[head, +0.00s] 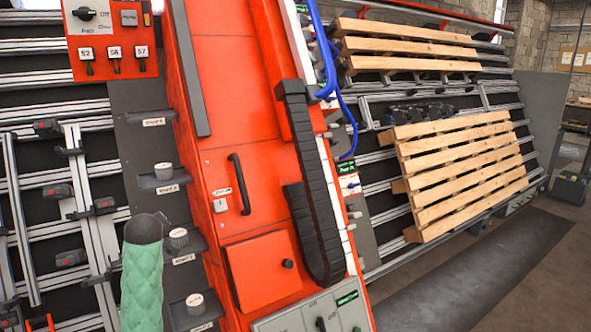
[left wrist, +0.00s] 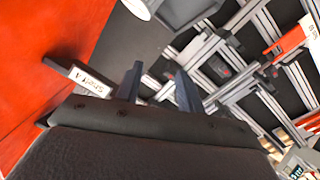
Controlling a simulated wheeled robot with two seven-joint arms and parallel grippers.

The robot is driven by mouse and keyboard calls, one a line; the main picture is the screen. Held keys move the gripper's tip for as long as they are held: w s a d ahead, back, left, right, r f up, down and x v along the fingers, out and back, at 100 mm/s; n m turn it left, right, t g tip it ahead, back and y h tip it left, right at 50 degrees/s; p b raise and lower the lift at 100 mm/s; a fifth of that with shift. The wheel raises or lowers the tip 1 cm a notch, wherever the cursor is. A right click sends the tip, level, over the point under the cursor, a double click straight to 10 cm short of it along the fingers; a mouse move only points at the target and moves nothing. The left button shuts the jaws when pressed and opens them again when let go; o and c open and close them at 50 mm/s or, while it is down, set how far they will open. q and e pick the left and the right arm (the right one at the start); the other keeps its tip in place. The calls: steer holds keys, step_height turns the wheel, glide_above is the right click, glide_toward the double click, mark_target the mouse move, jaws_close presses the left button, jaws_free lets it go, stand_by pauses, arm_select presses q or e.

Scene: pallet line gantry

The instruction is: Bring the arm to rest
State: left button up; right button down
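My left gripper (left wrist: 158,84) shows in the left wrist view. Its two dark fingers stand apart, with nothing between them. A small labelled ledge (left wrist: 88,82) lies just left of the fingers, against the red panel; I cannot tell whether they touch. In the head view a green quilted sleeve with a dark rounded top (head: 142,275) rises at the bottom left, in front of the shelf column; it looks like part of my left arm. The left fingers are not visible in the head view. My right gripper is in neither view.
A red gantry (head: 235,100) with a black cable chain (head: 308,180) fills the middle. Left of it, small dark shelves (head: 165,183) jut out, several holding grey cylinders. Rails and clamps (head: 85,205) stand at left. Wooden pallets (head: 460,170) lean at right; the floor (head: 500,270) there is clear.

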arm_select(q)
steer(key=s+d+f+m+g+h, duration=0.1)
steer(key=s+d+f+m+g, duration=0.3)
steer(key=s+f, duration=0.75)
steer(key=s+d+f+m+t+h, duration=0.1)
steer(key=s+d+f+m+h, duration=0.15)
steer(key=s+d+f, duration=0.7)
steer(key=s+d+f+m+g+h, duration=0.15)
steer(key=s+f, duration=0.25)
steer(key=s, duration=0.6)
steer(key=s+d+f+m+g, duration=0.1)
steer(key=s+d+f+m, duration=0.2)
steer(key=s, duration=0.7)
steer(key=s+d+f+m+g, duration=0.2)
steer(key=s+d+f, duration=0.15)
steer(key=s, duration=0.65)
steer(key=s+d+f+g, duration=0.1)
steer(key=d+f, duration=0.1)
steer(key=f, duration=0.9)
steer(key=d+f+g+h, duration=0.1)
steer(key=d+f, duration=0.1)
steer(key=f, duration=0.9)
steer(key=shift+s+d+f, duration=0.35)
steer(key=shift+s+d, duration=0.05)
steer(key=shift+a, duration=0.1)
